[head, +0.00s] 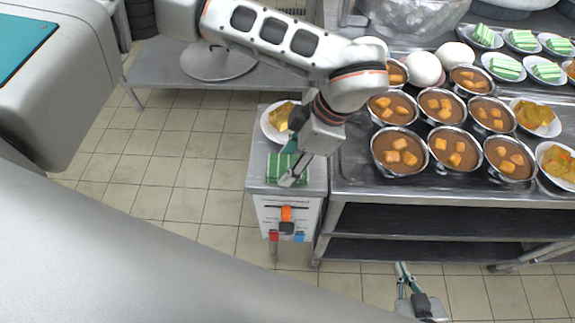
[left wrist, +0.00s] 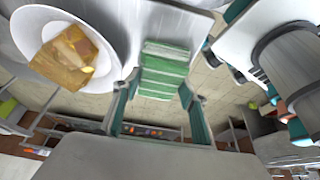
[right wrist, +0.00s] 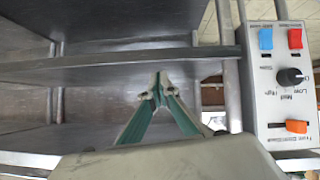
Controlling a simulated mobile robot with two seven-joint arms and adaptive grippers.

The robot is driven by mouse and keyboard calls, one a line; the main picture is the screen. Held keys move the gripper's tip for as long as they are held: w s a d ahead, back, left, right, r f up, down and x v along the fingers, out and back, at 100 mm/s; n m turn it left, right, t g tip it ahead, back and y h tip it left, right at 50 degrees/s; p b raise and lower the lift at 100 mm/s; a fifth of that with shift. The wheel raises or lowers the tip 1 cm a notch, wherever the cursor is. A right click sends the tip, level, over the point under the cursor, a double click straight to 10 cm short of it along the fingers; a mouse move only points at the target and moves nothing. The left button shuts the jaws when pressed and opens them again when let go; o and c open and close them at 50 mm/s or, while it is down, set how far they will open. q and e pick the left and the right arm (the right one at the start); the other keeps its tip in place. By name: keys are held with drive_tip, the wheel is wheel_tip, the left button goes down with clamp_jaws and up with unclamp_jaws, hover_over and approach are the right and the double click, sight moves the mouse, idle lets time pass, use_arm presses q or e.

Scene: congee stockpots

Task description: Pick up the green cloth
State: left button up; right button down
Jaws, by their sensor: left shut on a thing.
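The green cloth (head: 277,167), folded and striped with paler bands, is at the front of the small metal-topped cabinet (head: 257,150). My left gripper (head: 291,175) reaches down over it from above and hides part of it. In the left wrist view the cloth (left wrist: 164,68) lies between the two fingers, and the gripper is shut on it. Whether the cloth is clear of the top, I cannot tell. My right gripper (head: 402,268) is low, in front of the steel counter; in the right wrist view its fingertips (right wrist: 158,88) meet with nothing between them.
A white plate with a yellow-brown food piece (head: 280,115) is just behind the cloth. The steel counter (head: 350,165) to the right is crowded with bowls of brown congee (head: 400,152) and plates. The cabinet front has switches and a knob (right wrist: 290,77). Tiled floor is open at left.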

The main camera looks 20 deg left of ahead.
sight(289, 165)
use_arm(q)
wheel_tip(289, 165, up, 21)
drive_tip(key=p, duration=0.2)
drive_tip(key=shift+f, duration=0.2)
